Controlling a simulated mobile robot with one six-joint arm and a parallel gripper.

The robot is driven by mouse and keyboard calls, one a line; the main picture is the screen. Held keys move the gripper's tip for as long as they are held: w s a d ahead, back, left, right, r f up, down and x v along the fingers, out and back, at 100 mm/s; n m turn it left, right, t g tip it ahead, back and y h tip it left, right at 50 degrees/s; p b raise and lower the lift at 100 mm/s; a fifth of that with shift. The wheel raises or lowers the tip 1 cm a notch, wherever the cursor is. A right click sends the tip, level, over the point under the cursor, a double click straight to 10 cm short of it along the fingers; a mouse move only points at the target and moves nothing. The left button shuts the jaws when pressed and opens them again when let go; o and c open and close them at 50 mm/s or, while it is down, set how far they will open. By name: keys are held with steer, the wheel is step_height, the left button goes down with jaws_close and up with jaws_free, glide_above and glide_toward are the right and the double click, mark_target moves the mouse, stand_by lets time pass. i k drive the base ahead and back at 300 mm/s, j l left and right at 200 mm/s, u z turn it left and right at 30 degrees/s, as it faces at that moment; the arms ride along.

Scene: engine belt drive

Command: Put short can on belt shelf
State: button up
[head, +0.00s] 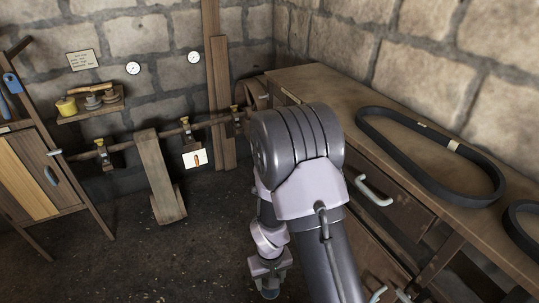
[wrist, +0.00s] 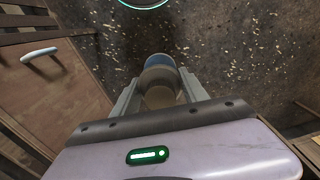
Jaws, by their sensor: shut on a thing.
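In the wrist view my gripper (wrist: 160,88) is shut on a short round can (wrist: 161,74), with one finger on each side of it. The can shows a blue end and a tan and grey body; its lower part is partly hidden by my gripper. In the head view my gripper (head: 268,272) hangs low over the dark floor, pointing down. A small wooden wall shelf (head: 92,114) at the left holds a yellow tin and dark round pieces. Large black belts (head: 430,150) lie on the wooden bench top at the right. No label tells which is the belt shelf.
The wooden bench (head: 325,82) with drawers and handles stands along the right wall, close to my arm. A cabinet (head: 38,165) stands at the left. The floor between is open.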

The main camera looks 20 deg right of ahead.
mark_target(331, 86)
steer(key=i+j+z, duration=0.15)
steer(key=i+z, duration=0.35)
steer(key=i+j+z, duration=0.25)
steer(key=z, duration=0.25)
steer(key=i+j+z, duration=0.25)
steer(key=j+z, duration=0.25)
steer(key=i+j+z, duration=0.2)
steer(key=j+z, duration=0.25)
steer(key=i+j+z, duration=0.1)
steer(key=j+z, duration=0.4)
steer(key=j, duration=0.1)
